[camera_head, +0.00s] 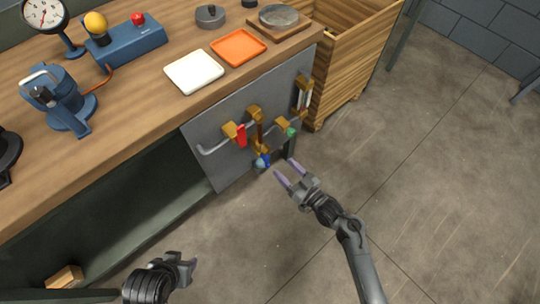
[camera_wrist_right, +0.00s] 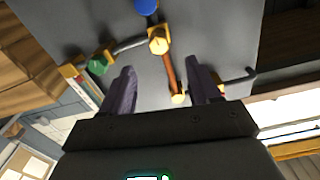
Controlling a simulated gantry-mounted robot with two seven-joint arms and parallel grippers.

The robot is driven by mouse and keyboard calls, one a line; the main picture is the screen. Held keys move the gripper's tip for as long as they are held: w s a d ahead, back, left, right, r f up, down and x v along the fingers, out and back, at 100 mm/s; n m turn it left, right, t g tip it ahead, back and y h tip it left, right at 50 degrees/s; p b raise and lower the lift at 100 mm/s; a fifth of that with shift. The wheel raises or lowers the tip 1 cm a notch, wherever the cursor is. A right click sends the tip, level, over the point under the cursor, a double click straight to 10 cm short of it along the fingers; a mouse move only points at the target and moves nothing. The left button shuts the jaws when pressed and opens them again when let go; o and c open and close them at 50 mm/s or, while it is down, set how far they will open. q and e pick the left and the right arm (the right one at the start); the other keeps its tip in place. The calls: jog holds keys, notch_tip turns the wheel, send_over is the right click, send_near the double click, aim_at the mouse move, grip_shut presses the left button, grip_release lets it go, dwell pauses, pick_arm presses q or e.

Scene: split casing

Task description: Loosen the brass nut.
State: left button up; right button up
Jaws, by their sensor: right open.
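Several brass fittings are on the upright grey panel (camera_head: 215,150) at the bench front. A brass hex fitting (camera_wrist_right: 158,42) shows in the wrist view, next to the blue valve handle (camera_wrist_right: 146,6). A copper pipe (camera_wrist_right: 168,72) runs from it to another brass piece (camera_wrist_right: 178,98). I cannot tell for certain which one is the brass nut. My right gripper (camera_head: 284,168) is open and empty, pointing at the panel's lower right; its fingers (camera_wrist_right: 161,66) frame the copper pipe without visible contact. My left gripper (camera_head: 186,266) is low at the bottom left, away from the panel.
Red (camera_head: 241,135) and green (camera_head: 291,132) handles sit beside the pipes. The bench top (camera_head: 140,95) holds a white tray (camera_head: 194,72), an orange tray (camera_head: 239,47) and instruments. A wooden crate (camera_head: 345,60) stands right of the panel. The floor on the right is clear.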

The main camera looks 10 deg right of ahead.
aim_at(269, 152)
jog(key=b+x, duration=0.3)
jog(key=x, duration=0.4)
jog(key=shift+w+a, duration=0.15)
jog(key=shift+w, duration=0.2)
jog(key=shift+w+a+b, duration=0.3)
jog(key=shift+w+b, duration=0.1)
jog(key=shift+w, duration=0.1)
jog(key=c, duration=1)
jog(key=shift+c, duration=0.2)
